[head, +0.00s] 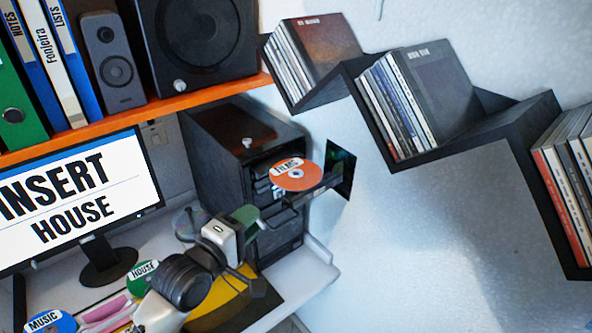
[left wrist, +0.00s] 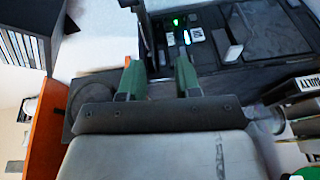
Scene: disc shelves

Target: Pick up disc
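An orange disc (head: 295,174) with a white label that seems to read FILMS lies at the open drive tray (head: 318,190) of the black computer tower (head: 235,150). A green disc (head: 143,272) labelled HOUSE lies on the desk, partly hidden by my left arm. A blue disc (head: 50,322) labelled MUSIC is at the bottom left. My left gripper (head: 246,217) is in front of the tower, below and left of the orange disc. In the left wrist view its green fingers (left wrist: 160,68) are apart with nothing between them. My right gripper is not in view.
A monitor (head: 78,195) showing INSERT HOUSE stands left of the tower. An orange shelf (head: 180,104) with binders and speakers hangs above. A black zigzag shelf (head: 460,145) with cases is on the right wall. A silvery disc (head: 188,222) lies behind my gripper.

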